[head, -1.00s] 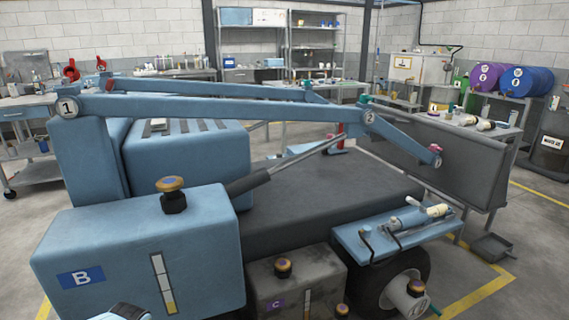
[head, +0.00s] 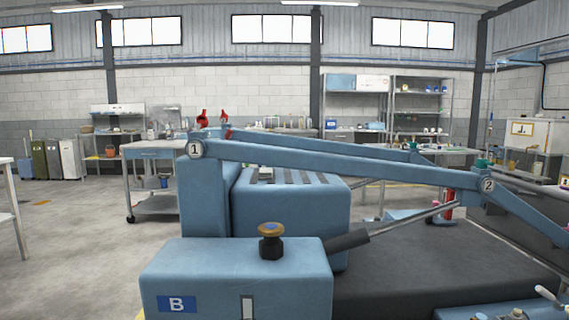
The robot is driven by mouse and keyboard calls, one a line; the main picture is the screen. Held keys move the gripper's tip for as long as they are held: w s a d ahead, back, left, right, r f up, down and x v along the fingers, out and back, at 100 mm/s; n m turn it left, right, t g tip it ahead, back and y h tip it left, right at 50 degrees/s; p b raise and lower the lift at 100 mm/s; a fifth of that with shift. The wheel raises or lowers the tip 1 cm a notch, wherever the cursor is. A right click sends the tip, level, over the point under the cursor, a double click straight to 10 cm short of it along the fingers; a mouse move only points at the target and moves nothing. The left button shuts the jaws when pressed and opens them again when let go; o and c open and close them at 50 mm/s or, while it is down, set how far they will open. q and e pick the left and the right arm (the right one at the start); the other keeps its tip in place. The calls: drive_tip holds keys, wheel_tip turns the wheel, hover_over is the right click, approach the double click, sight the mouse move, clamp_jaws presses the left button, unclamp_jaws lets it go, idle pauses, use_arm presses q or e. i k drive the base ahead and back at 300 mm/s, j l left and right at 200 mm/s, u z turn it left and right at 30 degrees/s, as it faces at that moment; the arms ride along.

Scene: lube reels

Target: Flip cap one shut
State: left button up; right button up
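The round plate marked 1 (head: 196,148) sits at the upper left pivot of the blue loader arm (head: 330,160). A small red part (head: 229,134) shows just right of this pivot; I cannot tell whether it is a cap, or open or shut. The plate marked 2 (head: 487,185) is at the right-hand joint, with a small green piece (head: 482,163) above it. Neither of my grippers is in the head view.
A blue tank marked B (head: 235,285) with a gold-topped black cap (head: 271,240) stands in front. Shelves (head: 418,105) line the back wall. The floor at left (head: 70,240) is clear.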

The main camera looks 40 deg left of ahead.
sight(202, 119)
drive_tip(key=j+z, duration=0.1)
drive_tip(key=j, duration=0.45)
drive_tip(key=k+j, duration=0.15)
drive_tip(key=j, duration=0.4)
drive_tip(key=k+j+z, duration=0.15)
drive_tip(key=j, duration=0.9)
drive_tip(key=k+j+z, duration=0.15)
drive_tip(key=j, duration=0.35)
drive_tip(key=k+j+z, duration=0.15)
drive_tip(key=j, duration=0.3)
drive_tip(key=k+j+z, duration=0.15)
drive_tip(key=j, duration=0.35)
drive_tip(key=k+j+z, duration=0.15)
drive_tip(key=j, duration=0.25)
drive_tip(key=k+j+z, duration=0.1)
drive_tip(key=k+j, duration=0.25)
drive_tip(key=k+j+z, duration=0.15)
drive_tip(key=j, duration=0.3)
drive_tip(key=j+z, duration=0.15)
drive_tip(key=j, duration=0.45)
drive_tip(key=j+z, duration=0.1)
drive_tip(key=j, duration=0.45)
drive_tip(key=k+j+z, duration=0.15)
drive_tip(key=j, duration=0.45)
drive_tip(key=k+j+z, duration=0.15)
drive_tip(key=j, duration=0.45)
drive_tip(key=i, duration=0.05)
